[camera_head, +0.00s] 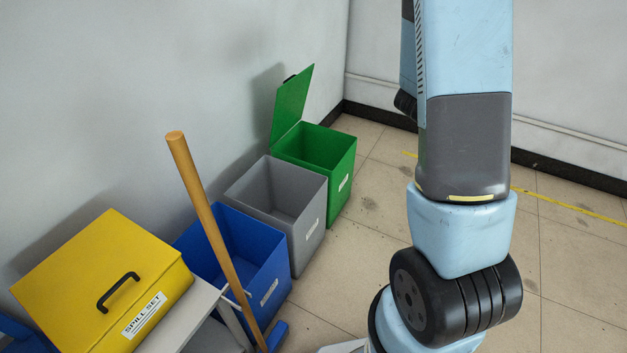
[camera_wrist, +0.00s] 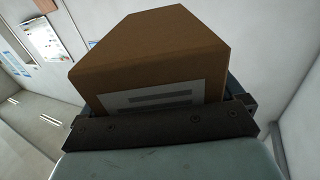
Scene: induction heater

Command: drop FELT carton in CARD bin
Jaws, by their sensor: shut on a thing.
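In the wrist view a brown carton (camera_wrist: 155,48) with a white label on its near side fills the middle. My gripper (camera_wrist: 165,125) is shut on it; the dark jaw bar crosses in front of its lower edge. The carton's print is not readable. In the head view three open-topped bins stand in a row along the wall: a blue bin (camera_head: 268,285), a grey bin (camera_head: 308,222) and a green bin (camera_head: 341,182) with its lid raised. Their small white labels are too small to read, so I cannot tell which is CARD. My gripper and the carton are outside the head view.
A yellow spill set box (camera_head: 85,265) with a black handle sits on a grey stand (camera_head: 185,318) at the lower left. A wooden pole (camera_head: 205,205) leans up in front of the blue bin. Tiled floor (camera_head: 355,255) lies clear right of the bins.

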